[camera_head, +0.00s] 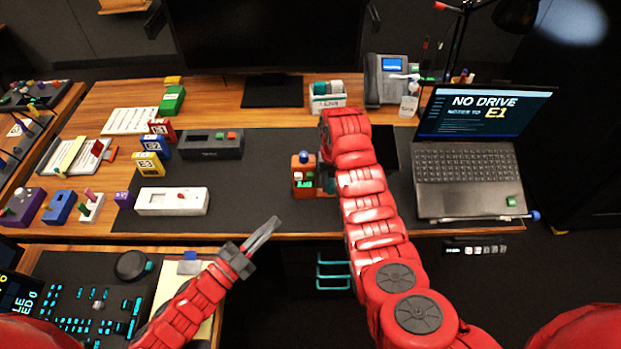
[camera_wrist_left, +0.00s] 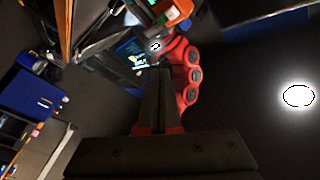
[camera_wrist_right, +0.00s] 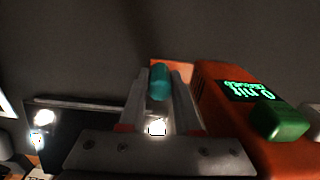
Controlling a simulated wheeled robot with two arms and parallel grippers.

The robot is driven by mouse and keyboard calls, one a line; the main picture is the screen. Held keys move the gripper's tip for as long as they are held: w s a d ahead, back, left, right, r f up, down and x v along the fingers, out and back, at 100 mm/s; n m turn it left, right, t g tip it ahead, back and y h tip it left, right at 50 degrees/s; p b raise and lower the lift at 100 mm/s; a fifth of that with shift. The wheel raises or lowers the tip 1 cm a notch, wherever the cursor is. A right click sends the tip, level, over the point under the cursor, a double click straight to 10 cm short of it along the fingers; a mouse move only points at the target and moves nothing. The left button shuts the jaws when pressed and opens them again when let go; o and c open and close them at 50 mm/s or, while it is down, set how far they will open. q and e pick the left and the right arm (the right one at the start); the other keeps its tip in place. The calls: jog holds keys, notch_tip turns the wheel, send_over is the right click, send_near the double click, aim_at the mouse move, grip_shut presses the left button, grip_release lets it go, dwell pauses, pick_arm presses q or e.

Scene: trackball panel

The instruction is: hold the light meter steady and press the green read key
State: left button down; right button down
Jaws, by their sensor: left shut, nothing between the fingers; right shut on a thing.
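The light meter (camera_head: 303,180) is a small orange device with a green key, in the middle of the dark desk mat. In the right wrist view its orange body (camera_wrist_right: 225,110) shows a lit green display and the green read key (camera_wrist_right: 280,120). My left gripper (camera_head: 273,228) is shut and empty, in front of the desk's near edge, lower left of the meter. The meter also shows in the left wrist view (camera_wrist_left: 172,13).
A laptop (camera_head: 465,180) stands right of my right arm. A white device (camera_head: 172,201) and a dark box with buttons (camera_head: 210,145) lie left on the mat (camera_head: 250,180). The mat between them and the meter is clear. A phone (camera_head: 386,80) stands at the back.

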aim_at(310, 176)
pick_arm(q)
jog(key=shift+d, duration=0.1)
jog(key=w+d+f, duration=0.2)
jog(key=d, duration=0.6)
jog(key=shift+d, duration=0.25)
jog(key=shift+r, duration=0.1)
jog(key=w, duration=0.8)
jog(key=shift+w, duration=0.4)
jog(key=shift+w, duration=0.15)
dwell(1.4)
jog(key=shift+w, duration=0.25)
